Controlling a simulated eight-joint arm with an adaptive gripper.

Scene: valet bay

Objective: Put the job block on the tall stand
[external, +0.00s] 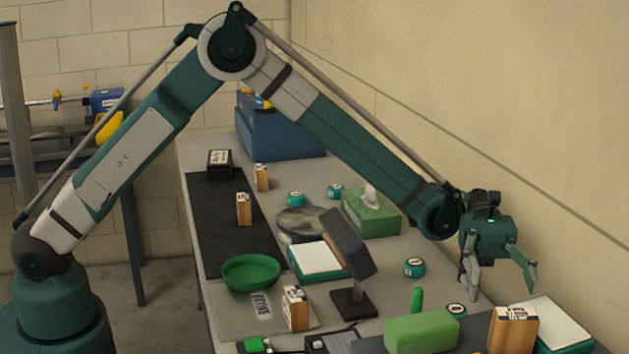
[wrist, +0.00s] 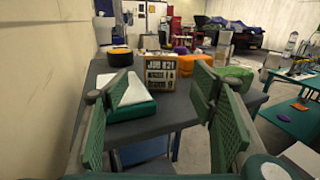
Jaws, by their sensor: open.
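A wooden block with a white label reading JOB 831 (wrist: 160,73) stands upright in the wrist view, beyond my fingers and framed between them. A wooden block with a white top label (external: 512,331) stands at the bottom right of the external view and looks like the same one. My gripper (external: 500,277) is open and empty, pointing down above and a little behind that block, apart from it. Its two green pads show in the wrist view. A dark stand with a post and tilted head (external: 348,245) rises from the bench; I cannot tell whether it is the tall stand.
A green box with a white top (wrist: 128,96) lies beside the block. A green block-shaped item (external: 422,332) is on its other side. Other labelled wooden blocks (external: 295,309), a green bowl (external: 251,272) and a tissue box (external: 371,214) crowd the bench. The wall is close at right.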

